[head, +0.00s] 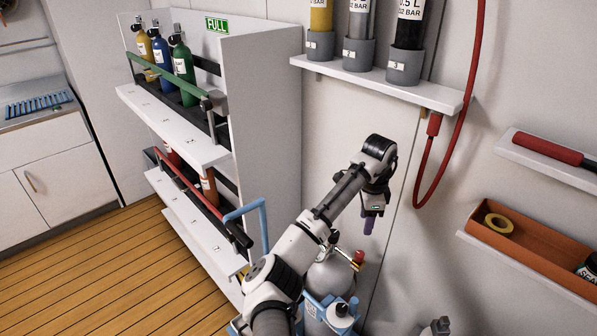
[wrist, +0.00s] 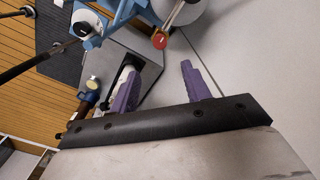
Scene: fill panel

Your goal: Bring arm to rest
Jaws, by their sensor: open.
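My arm reaches up from the bottom of the head view, bent at the elbow. My gripper (head: 369,224) hangs down at its end in front of the white wall panel, below the cylinder shelf. In the wrist view my gripper (wrist: 160,88) shows two purple fingers standing apart, with nothing between them. A light grey cylinder (head: 331,280) with a red-knobbed valve stands low behind and below my arm. In the wrist view the red knob (wrist: 159,41) shows beyond the fingertips, apart from them.
A white rack (head: 265,110) with several gas bottles stands to the left. A wall shelf (head: 420,92) holds three cylinders in grey cups above my gripper. A red hose (head: 470,110) hangs beside it. An orange tray (head: 535,247) with yellow tape (head: 498,223) sits at right. Wooden floor (head: 110,270) is clear at left.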

